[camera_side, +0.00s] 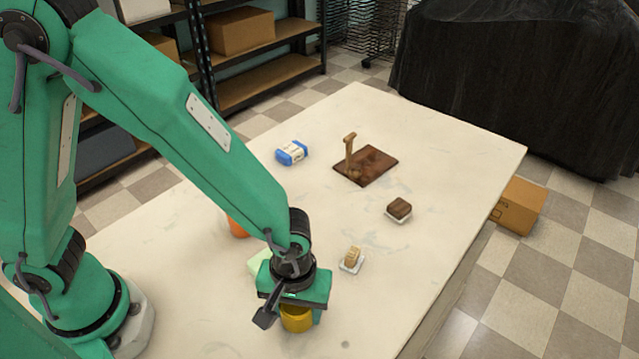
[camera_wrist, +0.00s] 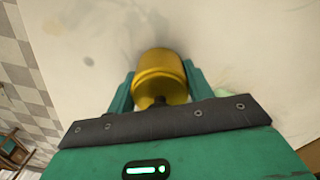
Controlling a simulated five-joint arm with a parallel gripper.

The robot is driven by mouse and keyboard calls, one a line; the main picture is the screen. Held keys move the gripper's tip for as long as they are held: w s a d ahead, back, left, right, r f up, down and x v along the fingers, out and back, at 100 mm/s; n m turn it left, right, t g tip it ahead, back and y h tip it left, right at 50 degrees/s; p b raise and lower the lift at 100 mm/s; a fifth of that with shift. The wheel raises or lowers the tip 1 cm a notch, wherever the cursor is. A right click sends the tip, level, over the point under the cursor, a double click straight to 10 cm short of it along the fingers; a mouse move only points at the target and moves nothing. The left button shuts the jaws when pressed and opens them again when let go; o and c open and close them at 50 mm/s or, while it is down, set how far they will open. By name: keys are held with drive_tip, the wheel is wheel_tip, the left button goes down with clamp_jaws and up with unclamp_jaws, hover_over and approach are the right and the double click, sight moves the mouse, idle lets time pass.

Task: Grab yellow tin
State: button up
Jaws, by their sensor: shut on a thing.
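The yellow tin (camera_side: 296,320) is at the near part of the pale table, under my gripper (camera_side: 298,312). In the wrist view the tin (camera_wrist: 162,72) is a round yellow cylinder between the two green fingers of my gripper (camera_wrist: 160,85). The fingers are shut on its sides. My gripper hides the tin's upper part in the side view. I cannot tell whether the tin touches the table or is slightly above it.
A pale green block (camera_side: 259,262) and an orange thing (camera_side: 236,228) are partly hidden behind my arm. A tan piece on a white dish (camera_side: 352,265), a brown block on a dish (camera_side: 398,214), a brown board with a stand (camera_side: 372,172) and a blue-white pack (camera_side: 291,153) lie farther off.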

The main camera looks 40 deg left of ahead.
drive_tip(key=shift+r, duration=0.6)
wheel_tip(320, 180, up, 3)
drive_tip(key=shift+s+d+f, duration=0.1)
drive_tip(key=s+d+r, duration=0.3)
drive_tip(key=s+r, duration=0.3)
drive_tip(key=s, duration=0.5)
drive_tip(key=shift+r, duration=0.35)
drive_tip(key=shift+w, duration=0.1)
